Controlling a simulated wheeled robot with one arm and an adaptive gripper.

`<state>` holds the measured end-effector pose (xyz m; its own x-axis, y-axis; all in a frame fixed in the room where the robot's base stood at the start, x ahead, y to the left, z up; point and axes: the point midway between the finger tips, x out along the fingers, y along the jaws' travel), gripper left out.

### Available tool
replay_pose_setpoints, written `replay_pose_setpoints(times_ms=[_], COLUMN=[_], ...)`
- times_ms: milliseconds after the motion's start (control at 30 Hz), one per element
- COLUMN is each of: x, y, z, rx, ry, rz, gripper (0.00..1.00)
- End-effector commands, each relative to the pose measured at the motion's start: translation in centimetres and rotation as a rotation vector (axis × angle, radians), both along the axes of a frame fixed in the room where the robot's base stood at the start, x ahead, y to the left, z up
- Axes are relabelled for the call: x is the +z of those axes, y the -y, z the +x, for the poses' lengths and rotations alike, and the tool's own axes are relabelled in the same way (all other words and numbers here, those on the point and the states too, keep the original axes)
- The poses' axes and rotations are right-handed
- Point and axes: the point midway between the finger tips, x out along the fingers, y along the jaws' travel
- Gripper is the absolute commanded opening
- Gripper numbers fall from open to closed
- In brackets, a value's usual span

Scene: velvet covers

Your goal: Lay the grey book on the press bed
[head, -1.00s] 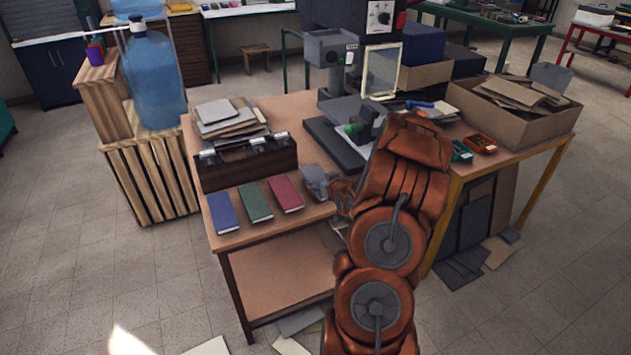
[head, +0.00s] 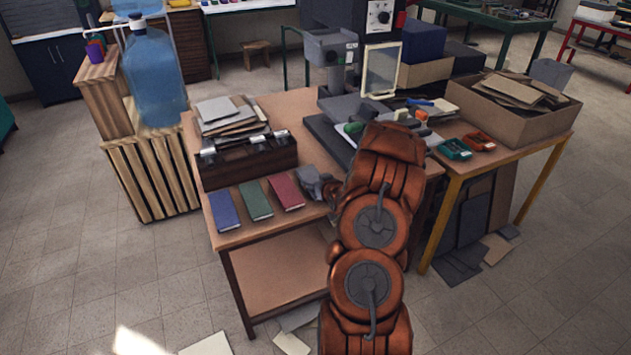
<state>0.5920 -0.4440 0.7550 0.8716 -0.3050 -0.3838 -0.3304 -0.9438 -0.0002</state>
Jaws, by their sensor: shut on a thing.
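The press bed seems to be the dark flat slab (head: 324,134) behind the gripper, below the grey press head (head: 331,47). My copper arm hides the slab's right part.
A green book (head: 256,200) and a blue book (head: 223,210) lie left of the red one. A dark wooden box with metal fittings (head: 245,163) stands behind them. A cardboard box (head: 545,128) stands at right.

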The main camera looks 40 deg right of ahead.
Motion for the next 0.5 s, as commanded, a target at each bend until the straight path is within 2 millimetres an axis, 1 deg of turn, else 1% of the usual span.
replay_pose_setpoints(times_ms=[233, 267, 500], x=[-0.40, -0.40, -0.32], y=[0.02, 0.01, 0.00], z=[0.01, 0.00, 0.01], rx=[0.000, 0.000, 0.000], ry=[0.001, 0.001, 0.001], rz=[0.000, 0.000, -0.001], gripper=[0.32, 0.73, 0.97])
